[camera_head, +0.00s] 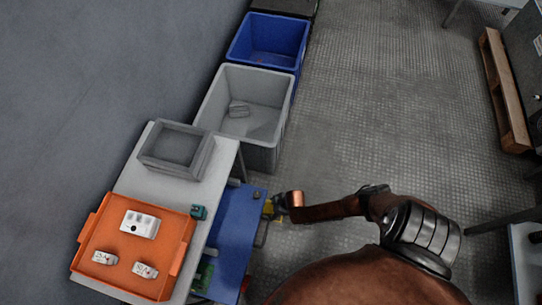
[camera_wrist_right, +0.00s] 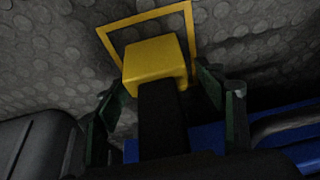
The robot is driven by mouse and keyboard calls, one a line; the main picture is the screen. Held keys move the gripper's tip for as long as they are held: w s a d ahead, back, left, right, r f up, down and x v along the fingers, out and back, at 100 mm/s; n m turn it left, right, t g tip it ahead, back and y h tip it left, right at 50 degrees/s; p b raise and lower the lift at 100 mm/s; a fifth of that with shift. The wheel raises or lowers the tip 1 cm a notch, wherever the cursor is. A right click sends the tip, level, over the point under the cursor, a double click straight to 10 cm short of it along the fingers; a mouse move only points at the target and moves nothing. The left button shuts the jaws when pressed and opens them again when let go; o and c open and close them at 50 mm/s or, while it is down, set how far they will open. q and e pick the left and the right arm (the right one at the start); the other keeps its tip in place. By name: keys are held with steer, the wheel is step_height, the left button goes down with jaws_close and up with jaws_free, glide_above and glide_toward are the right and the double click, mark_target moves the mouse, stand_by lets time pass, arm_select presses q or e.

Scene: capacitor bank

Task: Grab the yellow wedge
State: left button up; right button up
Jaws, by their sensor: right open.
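The yellow wedge (camera_wrist_right: 156,62) shows in the right wrist view as a blocky yellow piece at the end of a dark bar. A thin yellow frame (camera_wrist_right: 147,20) shows behind it. My right gripper (camera_wrist_right: 165,95) is open, with one green-padded finger on each side of the bar and a gap on both sides. In the head view my right gripper (camera_head: 276,205) is at the right edge of the blue surface, and a small patch of yellow shows beside it, partly hidden by the gripper. My left gripper is not in view.
A white table (camera_head: 135,176) holds an orange tray (camera_head: 95,254) with several white parts and a grey box (camera_head: 180,155). A lower blue surface (camera_head: 232,230) lies beside it. A grey bin (camera_head: 262,92) and a blue bin (camera_head: 266,45) stand behind. Open floor (camera_head: 370,110) lies to the right.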

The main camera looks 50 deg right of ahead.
steer(key=shift+c, duration=0.5)
steer(key=c, duration=1.6)
